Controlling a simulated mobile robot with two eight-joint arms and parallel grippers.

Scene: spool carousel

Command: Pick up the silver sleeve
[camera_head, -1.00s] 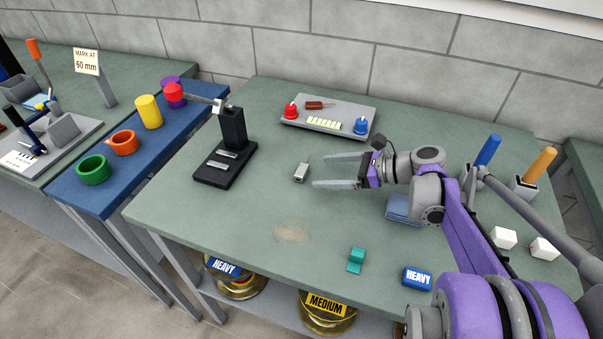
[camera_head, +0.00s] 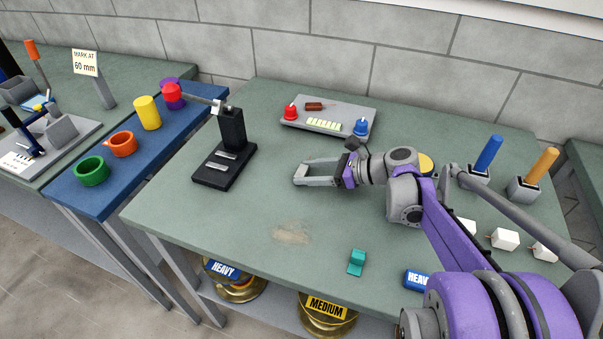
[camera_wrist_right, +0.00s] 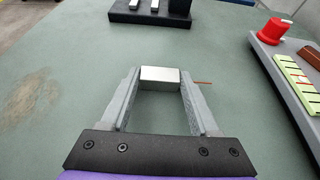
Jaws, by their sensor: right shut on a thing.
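The silver sleeve (camera_wrist_right: 160,78) is a small bright metal block between the fingertips of my right gripper (camera_wrist_right: 160,84) in the wrist view. Both fingers press on its sides. In the head view my right gripper (camera_head: 300,173) is low over the green table, and its fingers mostly hide the sleeve there. I cannot tell whether the sleeve is resting on the table or just clear of it. A thin reddish rod shows beside the right finger in the wrist view. My left gripper is in neither view.
A black stand (camera_head: 233,150) with silver pieces on its base is to the left of the gripper. A grey panel (camera_head: 340,104) with red and blue knobs is behind. A teal piece (camera_head: 356,262) lies near the front. Table space in front of the gripper is clear.

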